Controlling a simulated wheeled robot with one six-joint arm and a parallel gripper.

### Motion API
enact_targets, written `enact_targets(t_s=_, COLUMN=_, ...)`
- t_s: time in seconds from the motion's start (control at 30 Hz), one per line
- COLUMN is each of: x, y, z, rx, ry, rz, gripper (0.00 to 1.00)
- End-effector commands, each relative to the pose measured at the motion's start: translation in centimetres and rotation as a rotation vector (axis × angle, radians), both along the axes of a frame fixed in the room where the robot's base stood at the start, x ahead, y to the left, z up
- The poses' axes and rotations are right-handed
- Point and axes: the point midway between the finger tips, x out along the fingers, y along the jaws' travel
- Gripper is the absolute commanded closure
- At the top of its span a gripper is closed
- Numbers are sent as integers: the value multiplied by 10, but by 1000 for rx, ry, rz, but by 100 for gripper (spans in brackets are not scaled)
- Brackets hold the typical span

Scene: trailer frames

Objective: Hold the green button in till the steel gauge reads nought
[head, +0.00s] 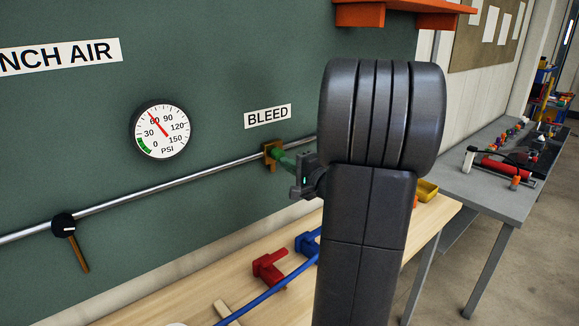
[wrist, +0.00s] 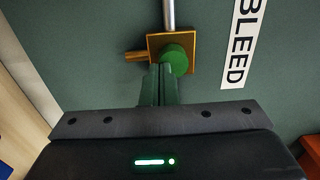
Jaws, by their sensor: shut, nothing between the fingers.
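The round gauge (head: 161,130) has a dark rim and a white PSI face on the green panel. Its red needle points up and left, near the 60 mark. The green button (wrist: 177,58) sits on a brass block (wrist: 157,42) at the end of a steel pipe. The block (head: 271,153) also shows in the head view below the BLEED label. My gripper (wrist: 158,70) is shut and empty, its dark green fingertips at the button's lower left edge in the wrist view. I cannot tell whether they touch or press it.
The BLEED label (head: 267,116) is above the block. A steel pipe (head: 150,184) runs along the panel past a black valve with a brown lever (head: 68,232). Red (head: 269,270) and blue (head: 308,243) fittings lie on the wooden bench (head: 190,290). An orange shelf (head: 400,14) hangs above.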

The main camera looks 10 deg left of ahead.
Motion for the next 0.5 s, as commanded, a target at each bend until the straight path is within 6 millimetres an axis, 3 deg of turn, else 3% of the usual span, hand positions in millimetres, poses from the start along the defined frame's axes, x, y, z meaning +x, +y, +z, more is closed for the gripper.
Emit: enact_targets(t_s=0.5, x=10, y=13, z=0, rx=1, ry=-1, rz=0, gripper=100)
